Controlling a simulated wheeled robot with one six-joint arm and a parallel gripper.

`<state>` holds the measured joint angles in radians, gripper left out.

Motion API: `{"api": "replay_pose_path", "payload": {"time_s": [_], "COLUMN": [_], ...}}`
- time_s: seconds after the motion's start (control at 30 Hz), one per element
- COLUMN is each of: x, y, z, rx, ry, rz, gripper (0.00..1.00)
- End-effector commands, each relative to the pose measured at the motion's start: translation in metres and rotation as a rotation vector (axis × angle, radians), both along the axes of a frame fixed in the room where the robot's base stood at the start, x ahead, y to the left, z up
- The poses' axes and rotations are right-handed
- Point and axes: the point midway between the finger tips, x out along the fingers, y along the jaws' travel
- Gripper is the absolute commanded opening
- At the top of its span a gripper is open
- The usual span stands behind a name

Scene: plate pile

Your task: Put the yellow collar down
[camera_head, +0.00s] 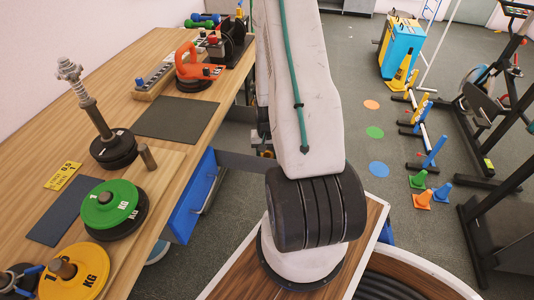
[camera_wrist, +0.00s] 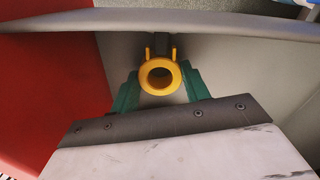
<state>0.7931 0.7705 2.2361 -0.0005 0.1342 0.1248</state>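The yellow collar (camera_wrist: 146,88) is a ring with two short prongs, seen in the wrist view with its round hole facing the camera. My gripper (camera_wrist: 160,72) has green fingers on both sides of the collar, apparently touching it, and holds it. In the head view my arm hides the gripper; only a small yellow bit shows beside the arm, and I cannot tell whether it is the collar. An upright dumbbell bar (camera_head: 94,117) with a spiral top and black discs (camera_head: 113,150) stands on the wooden table (camera_head: 172,160).
A green plate (camera_head: 118,200) on a black one and a yellow plate (camera_head: 88,262) lie on posts at the table's near end. A dark mat (camera_head: 176,119) and an orange kettlebell-like thing (camera_head: 190,68) are farther back. A blue drawer (camera_head: 190,205) stands open. In the wrist view, a red surface (camera_wrist: 50,90) is left.

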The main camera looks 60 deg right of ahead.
Motion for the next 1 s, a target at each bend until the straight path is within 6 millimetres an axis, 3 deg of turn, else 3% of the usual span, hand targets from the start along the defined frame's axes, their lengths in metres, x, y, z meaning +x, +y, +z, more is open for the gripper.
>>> {"api": "replay_pose_path", "payload": {"time_s": [0.03, 0.07, 0.47, 1.0], "x": [0.000, 0.000, 0.000, 0.001], "y": [0.000, 0.000, 0.000, -0.001], "z": [0.000, 0.000, 0.007, 0.106], "rx": [0.000, 0.000, -0.002, -0.003], "ry": [0.000, 0.000, -0.001, -0.002], "rz": [0.000, 0.000, 0.000, 0.000], "gripper": [0.59, 0.67, 0.67, 0.67]}}
